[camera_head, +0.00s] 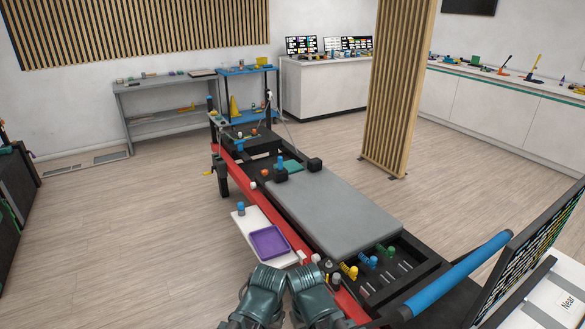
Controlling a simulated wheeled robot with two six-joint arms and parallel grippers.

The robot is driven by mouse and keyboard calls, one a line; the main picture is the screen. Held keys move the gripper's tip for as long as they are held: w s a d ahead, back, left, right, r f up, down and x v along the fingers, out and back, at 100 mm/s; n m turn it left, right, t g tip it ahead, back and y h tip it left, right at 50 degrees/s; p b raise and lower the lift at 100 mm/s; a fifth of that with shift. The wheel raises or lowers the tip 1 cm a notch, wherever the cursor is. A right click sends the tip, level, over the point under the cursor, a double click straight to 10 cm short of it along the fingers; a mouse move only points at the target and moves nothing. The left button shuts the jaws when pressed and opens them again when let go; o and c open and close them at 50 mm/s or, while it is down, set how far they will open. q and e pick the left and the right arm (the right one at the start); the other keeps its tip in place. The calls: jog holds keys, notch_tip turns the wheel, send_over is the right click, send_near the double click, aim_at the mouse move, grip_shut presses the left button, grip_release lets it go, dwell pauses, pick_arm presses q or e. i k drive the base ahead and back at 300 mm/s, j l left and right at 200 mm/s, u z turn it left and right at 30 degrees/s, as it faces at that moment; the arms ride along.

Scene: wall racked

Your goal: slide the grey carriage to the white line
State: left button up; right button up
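The grey carriage (335,210) is a flat padded slab on the long black frame of the bench, lying between the dark equipment at its far end and the black tray at its near end. Two black blocks (315,164) stand at its far end. I cannot make out a distinct white line on the bench; small white pieces show on the red rail (262,200). Two dark teal links of my arms show at the bottom middle, near the bench's near left side. No gripper fingers can be seen, and nothing of mine visibly touches the carriage.
A white board with a purple tray (269,241) sits left of the red rail. A black tray (405,268) holds coloured knobs. A blue padded bar (458,273) and a dark panel are at right. A slatted wooden column (397,90) stands behind.

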aim_at(338, 221)
jog(key=i+j+z, duration=0.15)
jog(key=z, duration=0.3)
jog(key=i+j+z, duration=0.3)
jog(key=z, duration=0.2)
jog(key=i+j+z, duration=0.1)
jog(key=i+j, duration=0.25)
jog(key=j, duration=0.25)
jog(key=i+j+z, duration=0.25)
jog(key=j, duration=0.4)
jog(key=i+j+z, duration=0.1)
jog(key=i+j, duration=0.3)
jog(key=j, duration=0.2)
jog(key=i+j, duration=0.15)
jog(key=j, duration=0.25)
jog(key=i+j, duration=0.15)
jog(key=j, duration=0.2)
jog(key=i+j, duration=0.15)
jog(key=j, duration=0.2)
